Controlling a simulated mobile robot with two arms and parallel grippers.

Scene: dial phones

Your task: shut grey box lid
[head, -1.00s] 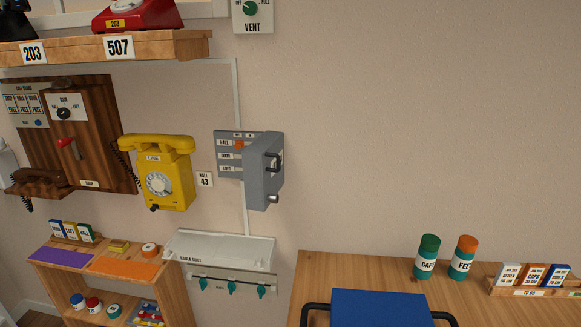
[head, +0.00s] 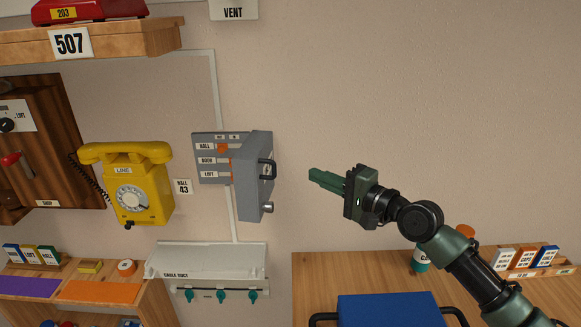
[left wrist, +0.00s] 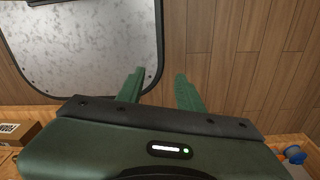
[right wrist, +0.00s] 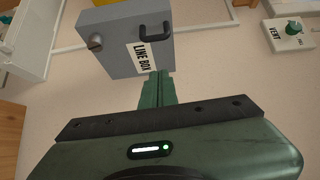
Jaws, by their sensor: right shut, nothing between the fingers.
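The grey box (head: 209,178) is on the wall right of the yellow phone, with its lid (head: 254,175) swung out, open. Inside is a panel of labelled rows with an orange part. The lid carries a black handle (head: 267,169) and a silver knob (head: 268,208). My right gripper (head: 313,174) is shut and empty, right of the lid and apart from it in the head view. In the right wrist view, the lid (right wrist: 115,60) shows its LINE BOX label just beyond the fingertips (right wrist: 157,76); contact cannot be told. My left gripper (left wrist: 156,80) is open and empty, outside the head view.
A white cable duct (head: 212,260) with green hooks is below the box. The yellow phone (head: 129,185) hangs left of it. A wooden table (head: 312,275) with a blue case (head: 390,310) stands below my right arm. The wall right of the lid is bare.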

